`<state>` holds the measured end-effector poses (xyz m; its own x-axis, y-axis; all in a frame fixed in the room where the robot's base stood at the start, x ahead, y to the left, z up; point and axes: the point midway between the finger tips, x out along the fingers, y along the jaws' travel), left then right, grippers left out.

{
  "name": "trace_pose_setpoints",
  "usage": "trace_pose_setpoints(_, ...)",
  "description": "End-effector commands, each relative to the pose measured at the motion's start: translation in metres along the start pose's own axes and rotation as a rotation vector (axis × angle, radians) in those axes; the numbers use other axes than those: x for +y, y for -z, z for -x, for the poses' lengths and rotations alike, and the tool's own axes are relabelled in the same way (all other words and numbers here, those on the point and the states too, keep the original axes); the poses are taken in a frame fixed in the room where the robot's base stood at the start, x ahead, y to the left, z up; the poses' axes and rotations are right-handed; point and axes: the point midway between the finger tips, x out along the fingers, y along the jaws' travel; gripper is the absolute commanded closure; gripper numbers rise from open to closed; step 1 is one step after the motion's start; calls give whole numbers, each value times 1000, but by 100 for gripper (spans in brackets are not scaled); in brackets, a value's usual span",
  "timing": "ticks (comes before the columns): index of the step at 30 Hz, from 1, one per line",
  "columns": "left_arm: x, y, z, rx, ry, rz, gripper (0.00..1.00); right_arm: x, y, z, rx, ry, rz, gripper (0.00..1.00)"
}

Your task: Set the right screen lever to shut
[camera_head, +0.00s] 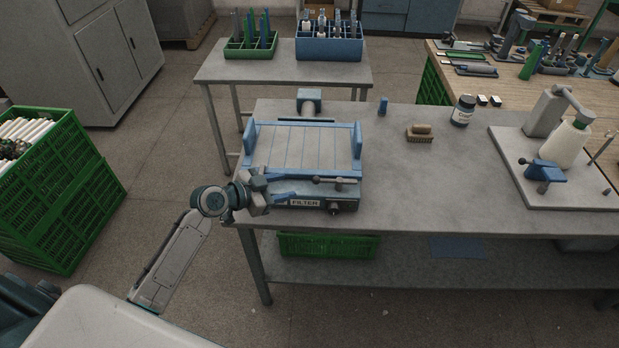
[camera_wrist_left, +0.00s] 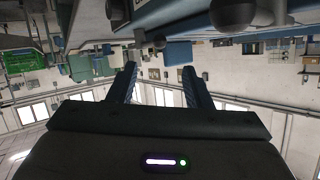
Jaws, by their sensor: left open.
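A blue-framed, slatted screen unit (camera_head: 303,150) labelled FILTER sits at the left end of the grey table. A dark lever bar with rounded ends (camera_head: 335,181) lies roughly level across its front right. A dark knob (camera_head: 333,209) shows below that bar. A blue bar (camera_head: 285,195) lies at the front left, beside my gripper; I cannot tell what it belongs to. My left gripper (camera_head: 262,190) is at the unit's front left corner, left of the dark lever. In the left wrist view its fingers (camera_wrist_left: 160,85) are apart and empty, and a dark rounded knob (camera_wrist_left: 234,14) shows above them. My right gripper is not in view.
A winding stand with a white cone (camera_head: 564,145) is at the right. Green crates (camera_head: 60,195) stand on the floor at left. The table's front middle is clear.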

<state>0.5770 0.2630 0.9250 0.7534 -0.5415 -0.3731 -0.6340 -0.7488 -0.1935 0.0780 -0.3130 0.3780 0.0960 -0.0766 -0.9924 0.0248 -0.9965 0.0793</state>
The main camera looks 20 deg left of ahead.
Motion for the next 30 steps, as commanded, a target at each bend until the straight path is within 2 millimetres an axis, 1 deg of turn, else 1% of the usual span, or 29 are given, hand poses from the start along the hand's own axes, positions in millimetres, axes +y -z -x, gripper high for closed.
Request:
trace_pose_setpoints(5, 0, 4, -26, 2, 0, 7, 55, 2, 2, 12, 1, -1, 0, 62)
trace_pose_setpoints(12, 0, 3, -71, 0, -1, 6, 55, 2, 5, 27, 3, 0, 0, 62)
trace_pose_setpoints(15, 0, 1, -84, -2, 0, 5, 55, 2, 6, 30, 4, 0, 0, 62)
trace_pose_setpoints(18, 0, 1, -94, -2, -1, 4, 55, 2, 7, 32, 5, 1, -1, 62)
trace_pose_setpoints(21, 1, 0, -98, -2, 0, 3, 55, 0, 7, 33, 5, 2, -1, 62)
trace_pose_setpoints(30, 1, -1, -100, -3, 0, 2, 55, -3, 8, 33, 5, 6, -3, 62)
